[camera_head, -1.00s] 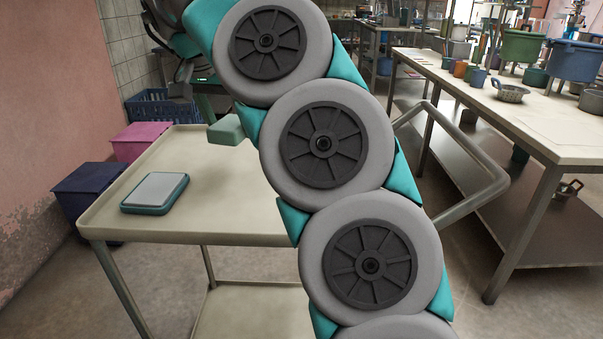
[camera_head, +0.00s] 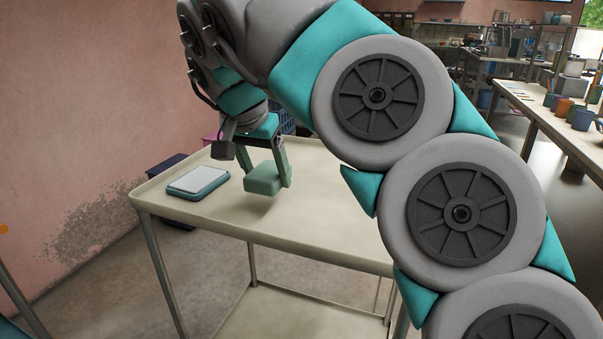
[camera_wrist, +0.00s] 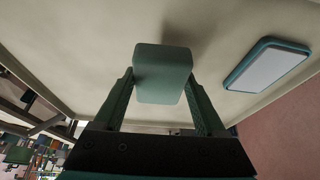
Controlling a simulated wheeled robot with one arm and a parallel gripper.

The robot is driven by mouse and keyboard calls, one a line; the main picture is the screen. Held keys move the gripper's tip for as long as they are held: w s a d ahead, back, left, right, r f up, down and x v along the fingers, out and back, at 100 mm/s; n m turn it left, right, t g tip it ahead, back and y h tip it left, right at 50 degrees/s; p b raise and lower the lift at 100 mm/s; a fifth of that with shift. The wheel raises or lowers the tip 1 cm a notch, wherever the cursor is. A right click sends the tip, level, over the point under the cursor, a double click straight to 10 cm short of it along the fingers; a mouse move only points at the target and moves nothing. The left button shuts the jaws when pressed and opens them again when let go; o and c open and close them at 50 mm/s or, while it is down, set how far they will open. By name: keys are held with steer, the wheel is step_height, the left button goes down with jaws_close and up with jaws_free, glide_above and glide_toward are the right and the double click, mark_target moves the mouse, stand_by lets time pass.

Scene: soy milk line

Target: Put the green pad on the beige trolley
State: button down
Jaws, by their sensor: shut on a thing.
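The green pad (camera_head: 264,179) is a small, thick, rounded block. My gripper (camera_head: 281,178) is shut on it, over the top of the beige trolley (camera_head: 325,225). In the wrist view the pad (camera_wrist: 163,75) sits between my two fingers (camera_wrist: 163,92), with the trolley's pale top (camera_wrist: 60,45) behind it. A shadow lies close to the pad; I cannot tell whether it touches the top.
A teal device with a pale top face (camera_head: 198,182) lies on the trolley left of the pad and also shows in the wrist view (camera_wrist: 268,64). The trolley top right of the pad is bare. A long table (camera_head: 550,110) with several pots stands at the right.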

glide_above(297, 181)
steer(key=s, duration=0.1)
steer(key=shift+s+a+f+p, duration=0.1)
steer(key=shift+a+f+p, duration=0.2)
steer(key=shift+f+p, duration=0.15)
steer(key=shift+d+f, duration=0.1)
steer(key=shift+f, duration=0.15)
steer(key=shift+f+b, duration=0.9)
steer(key=shift+f, duration=0.7)
steer(key=shift+f+p, duration=0.1)
steer(key=shift+p, duration=0.5)
